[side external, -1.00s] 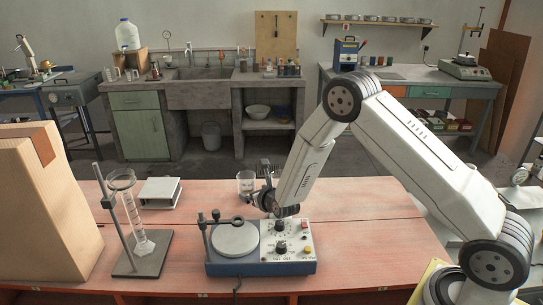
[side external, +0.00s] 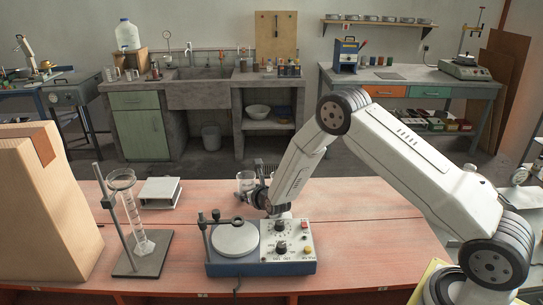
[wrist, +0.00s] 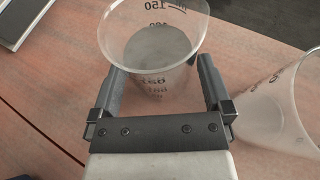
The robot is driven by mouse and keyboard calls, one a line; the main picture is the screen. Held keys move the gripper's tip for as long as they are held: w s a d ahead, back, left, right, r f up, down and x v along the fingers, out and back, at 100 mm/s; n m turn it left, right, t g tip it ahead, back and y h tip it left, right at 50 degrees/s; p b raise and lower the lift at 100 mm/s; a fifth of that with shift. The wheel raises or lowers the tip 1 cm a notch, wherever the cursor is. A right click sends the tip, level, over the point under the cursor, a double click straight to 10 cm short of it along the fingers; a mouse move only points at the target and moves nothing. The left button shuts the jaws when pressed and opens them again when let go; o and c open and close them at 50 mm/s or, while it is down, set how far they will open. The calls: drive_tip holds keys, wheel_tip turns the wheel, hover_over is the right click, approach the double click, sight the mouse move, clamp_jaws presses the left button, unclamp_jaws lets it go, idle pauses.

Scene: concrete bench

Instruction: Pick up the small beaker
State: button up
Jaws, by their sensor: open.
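A clear beaker (wrist: 150,45) with dark volume marks stands between the two fingers of my open gripper (wrist: 161,78) in the wrist view. The fingers are on either side of its lower part; I cannot tell whether either touches it. In the side external view a clear beaker (side external: 245,181) stands on the red bench behind the hotplate, just left of my gripper (side external: 259,174) and partly hidden by it. A second clear vessel (wrist: 283,112) is at the right in the wrist view, beside the right finger and cut off by the edge.
A blue hotplate unit (side external: 262,268) with a round plate and knobs is in front of my gripper. A stand with a glass cylinder (side external: 130,215), a grey box (side external: 160,191) and a cardboard box (side external: 40,215) are to the left. The bench behind and right is clear.

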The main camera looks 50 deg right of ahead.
drive_tip(key=shift+w+d+f, duration=0.1)
drive_tip(key=shift+w, duration=0.15)
idle(0.4)
drive_tip(key=c, duration=1.3)
drive_tip(key=shift+r, duration=0.85)
drive_tip(key=s+a+r, duration=0.1)
drive_tip(key=s+r, duration=1)
drive_tip(key=s, duration=0.3)
drive_tip(key=shift+a+r, duration=0.2)
